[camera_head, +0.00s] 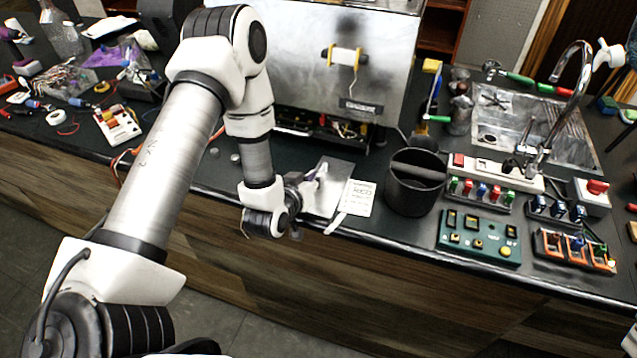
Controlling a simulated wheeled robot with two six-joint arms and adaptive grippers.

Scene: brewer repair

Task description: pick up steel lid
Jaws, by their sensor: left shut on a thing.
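The steel lid (335,177) is a flat grey metal plate near the front edge of the dark worktop, in front of the large steel machine. My left gripper (303,190) reaches it from the left and is shut on its left side. My wrist and the gripper body hide part of that side. I cannot tell whether the lid is lifted or still touching the worktop. My right gripper is not in view.
A white printed card (359,198) lies right of the lid. A black bin (413,196) stands farther right, then a green button panel (480,237). The steel machine (345,75) stands behind. Tools and parts clutter the left; a sink (520,125) is at right.

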